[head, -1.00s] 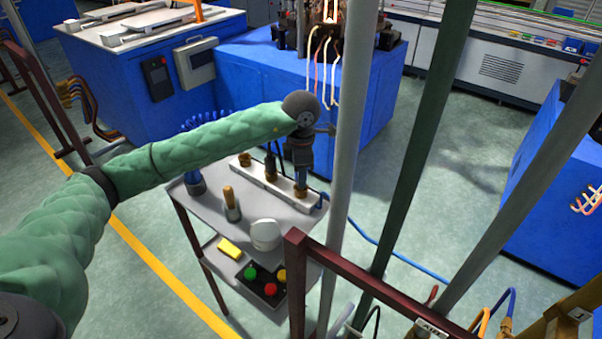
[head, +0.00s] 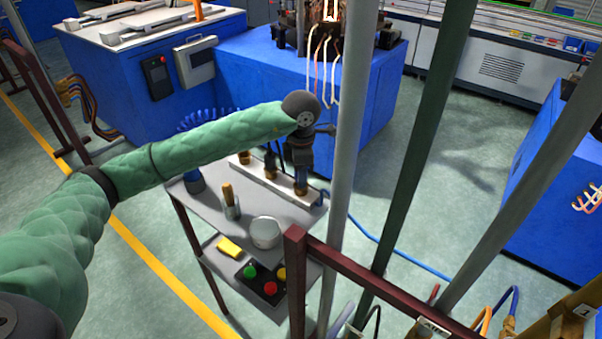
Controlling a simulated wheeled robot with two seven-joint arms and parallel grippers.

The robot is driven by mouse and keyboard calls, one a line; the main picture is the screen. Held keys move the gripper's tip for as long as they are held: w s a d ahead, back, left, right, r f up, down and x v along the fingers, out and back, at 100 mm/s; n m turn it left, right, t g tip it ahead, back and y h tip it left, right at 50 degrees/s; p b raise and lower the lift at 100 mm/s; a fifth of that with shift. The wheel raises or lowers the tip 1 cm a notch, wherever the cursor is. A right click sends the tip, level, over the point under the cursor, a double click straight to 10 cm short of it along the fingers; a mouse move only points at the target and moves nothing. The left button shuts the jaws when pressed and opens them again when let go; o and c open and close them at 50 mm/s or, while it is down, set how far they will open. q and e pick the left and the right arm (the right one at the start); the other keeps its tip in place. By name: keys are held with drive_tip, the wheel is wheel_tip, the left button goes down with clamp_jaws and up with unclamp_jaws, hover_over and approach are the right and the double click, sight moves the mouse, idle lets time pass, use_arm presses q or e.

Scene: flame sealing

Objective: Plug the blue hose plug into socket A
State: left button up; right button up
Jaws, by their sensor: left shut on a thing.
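My left gripper (head: 301,160) is at the end of the green-sleeved arm, pointing down over the right end of a pale manifold block (head: 283,190) on the trolley. It is shut on a dark blue-grey plug (head: 301,176), mostly hidden by the fingers. The plug stands upright directly above the right brass socket (head: 301,189); I cannot tell whether it is seated. A middle socket (head: 270,173) has a dark fitting above it, and a left socket (head: 244,158) sits at the far end. Socket letters are not readable. My right gripper is not in view.
The trolley top (head: 215,215) also holds a wooden-handled brush (head: 230,203) and a whitish cup (head: 265,233). A grey post (head: 347,140) stands close right of my gripper. A dark red rail (head: 375,278) crosses in front. A blue hose (head: 400,255) lies on the floor.

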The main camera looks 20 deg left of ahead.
use_arm(q)
drive_tip(key=shift+f+b, duration=0.4)
drive_tip(key=shift+b, duration=0.05)
idle(0.3)
drive_tip(key=o, duration=1.1)
drive_tip(key=shift+r+p, duration=0.5)
drive_tip(key=shift+r, duration=4)
